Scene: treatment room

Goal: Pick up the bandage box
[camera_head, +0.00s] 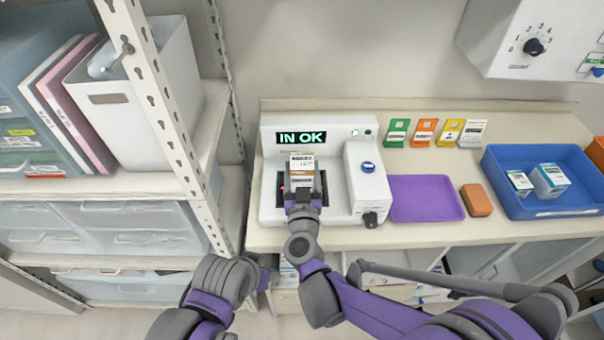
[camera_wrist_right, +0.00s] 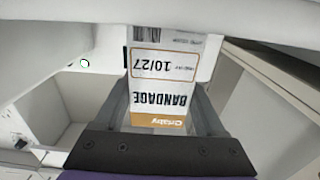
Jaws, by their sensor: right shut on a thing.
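The bandage box (camera_head: 302,176) is white with an orange-brown band and stands in the bay of the white machine (camera_head: 336,208), whose display reads "IN OK". In the right wrist view the box (camera_wrist_right: 162,75) shows the words "BANDAGE" and "10/27" upside down, between my fingers. My right gripper (camera_head: 302,197) is shut on the box from the front; it also shows in the right wrist view (camera_wrist_right: 160,108). Whether the box touches the bay floor cannot be told. My left arm is folded at the bottom of the head view; its gripper cannot be made out.
Right of the machine lie a purple tray (camera_head: 426,198), an orange-brown block (camera_head: 477,200) and a blue bin (camera_head: 540,208) holding small boxes. Several coloured cards (camera_head: 425,132) stand behind. A shelf post (camera_head: 165,105) rises close on the left. A wall unit (camera_head: 530,40) overhangs at upper right.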

